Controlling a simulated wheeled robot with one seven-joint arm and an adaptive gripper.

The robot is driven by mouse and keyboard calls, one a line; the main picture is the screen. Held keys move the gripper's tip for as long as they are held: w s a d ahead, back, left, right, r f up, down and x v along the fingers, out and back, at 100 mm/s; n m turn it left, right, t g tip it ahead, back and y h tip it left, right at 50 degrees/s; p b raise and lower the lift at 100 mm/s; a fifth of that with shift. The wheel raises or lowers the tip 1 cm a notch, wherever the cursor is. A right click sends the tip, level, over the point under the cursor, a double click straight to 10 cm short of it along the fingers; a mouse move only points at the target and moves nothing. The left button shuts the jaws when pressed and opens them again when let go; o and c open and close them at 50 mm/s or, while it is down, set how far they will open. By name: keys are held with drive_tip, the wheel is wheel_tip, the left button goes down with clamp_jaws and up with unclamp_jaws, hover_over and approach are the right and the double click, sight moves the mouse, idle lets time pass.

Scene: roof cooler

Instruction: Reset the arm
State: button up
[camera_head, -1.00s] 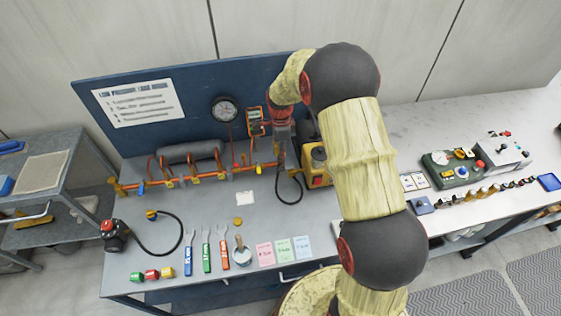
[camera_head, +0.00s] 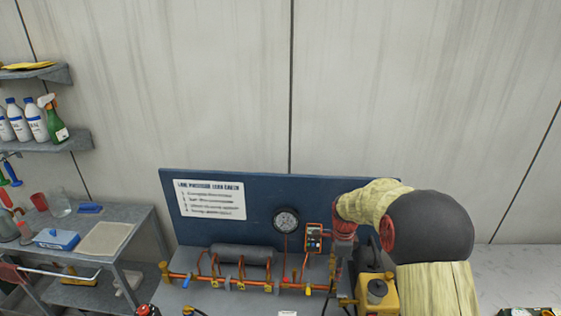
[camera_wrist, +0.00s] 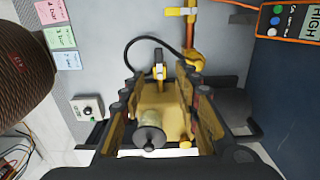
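My arm comes in from the lower right in the head view and bends down in front of the blue backboard. My gripper (camera_wrist: 158,82) fills the middle of the wrist view. Its two fingers stand apart, with a gap between them. A yellow pump-like unit (camera_wrist: 150,112) with a round dark knob shows through that gap, below the fingers. The same yellow unit (camera_head: 377,296) stands beside my wrist in the head view. I see nothing held between the fingers. In the head view the fingertips are too small and covered to make out.
The blue backboard (camera_head: 262,187) carries a dial gauge (camera_head: 286,220) and an orange meter (camera_head: 314,238) close to my wrist. A copper pipe manifold (camera_head: 240,285) runs along the bench. Shelves with bottles (camera_head: 34,120) are at left. A small grey knob box (camera_wrist: 87,108) is near the gripper.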

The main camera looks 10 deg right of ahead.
drive_tip(key=s+a+r+n+t+b, duration=0.2)
drive_tip(key=s+r+n, duration=0.3)
drive_tip(key=s, duration=0.5)
drive_tip(key=s+a+r+n+t+b, duration=0.1)
drive_tip(key=s+a+r+n+b, duration=0.2)
drive_tip(key=s+n, duration=0.5)
drive_tip(key=s+a+r+n+t+b, duration=0.2)
drive_tip(key=s+r+n+b, duration=0.2)
drive_tip(key=s, duration=0.9)
wheel_tip(320, 180, up, 3)
drive_tip(key=n, duration=0.3)
drive_tip(key=shift+a+r+t+b, duration=0.2)
drive_tip(key=shift+a+t+b, duration=0.1)
drive_tip(key=shift+a+b, duration=0.05)
